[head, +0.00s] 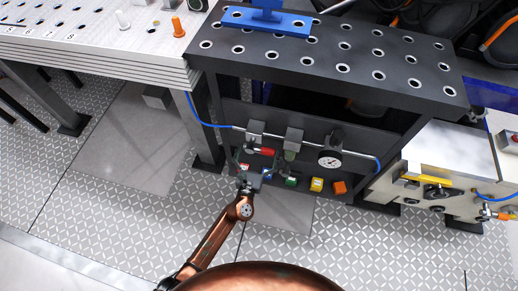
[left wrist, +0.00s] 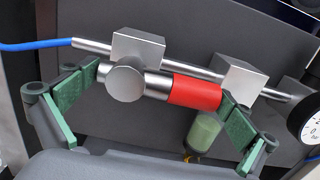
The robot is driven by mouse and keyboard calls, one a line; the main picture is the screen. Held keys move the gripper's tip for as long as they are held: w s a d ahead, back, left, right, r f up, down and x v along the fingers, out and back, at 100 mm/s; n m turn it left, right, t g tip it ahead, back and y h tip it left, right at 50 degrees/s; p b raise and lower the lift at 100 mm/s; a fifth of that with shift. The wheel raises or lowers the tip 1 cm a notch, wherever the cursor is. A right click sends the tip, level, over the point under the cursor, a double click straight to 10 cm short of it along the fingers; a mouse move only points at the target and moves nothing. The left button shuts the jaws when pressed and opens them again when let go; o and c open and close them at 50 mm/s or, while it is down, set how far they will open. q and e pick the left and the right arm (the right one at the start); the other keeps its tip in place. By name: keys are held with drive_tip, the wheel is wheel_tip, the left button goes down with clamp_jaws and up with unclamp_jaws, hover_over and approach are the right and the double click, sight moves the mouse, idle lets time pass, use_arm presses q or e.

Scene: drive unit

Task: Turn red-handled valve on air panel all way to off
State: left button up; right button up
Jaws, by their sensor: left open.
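The red-handled valve's handle (left wrist: 196,92) lies nearly along the metal pipe on the air panel, with its round metal hub (left wrist: 126,82) at its left end. In the head view the red handle (head: 262,152) shows below the pipe. My left gripper (left wrist: 163,98) is open, with its green finger pads spread to either side of the valve. The right pad is close to the red tip and the left pad is near the pipe by the hub; whether either touches, I cannot tell. The left gripper also shows in the head view (head: 254,168). My right gripper is not in view.
A pressure gauge (head: 330,159) sits right of the valve. Colored blocks, including a yellow one (head: 317,184) and an orange one (head: 340,187), lie along the panel's lower edge. A black perforated table (head: 310,65) overhangs the panel. A blue hose (head: 201,119) enters from the left.

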use_arm(q)
drive_tip(key=shift+c, duration=0.4)
drive_tip(key=c, duration=1.3)
